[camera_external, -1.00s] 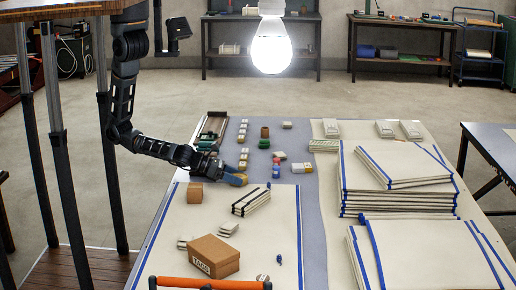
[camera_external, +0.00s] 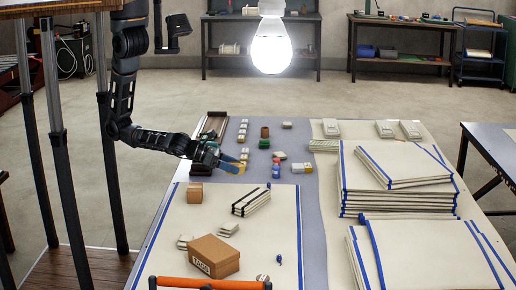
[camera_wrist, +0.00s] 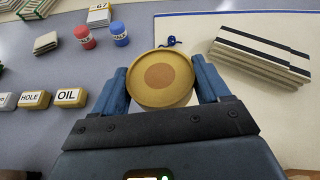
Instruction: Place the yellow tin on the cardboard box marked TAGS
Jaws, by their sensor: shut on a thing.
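The yellow tin (camera_wrist: 161,78) is round, with a brown disc in the middle of its top. In the wrist view it sits between the two blue fingers of my gripper (camera_wrist: 162,84), which is shut on it. In the external view my gripper (camera_external: 226,162) is over the grey strip at the far left of the table, and the tin (camera_external: 231,168) is mostly hidden by the fingers. The cardboard box marked TAGS (camera_external: 212,257) stands at the near left on the cream cloth, well nearer the camera than my gripper. Its visible top is bare.
A small brown box (camera_external: 195,193) stands between my gripper and the TAGS box. A striped folded stack (camera_external: 251,201) lies to its right. Red and blue bottles (camera_wrist: 120,33) and blocks marked OIL (camera_wrist: 70,97) and HOLE are near. Large folded cloth stacks (camera_external: 400,200) fill the right side.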

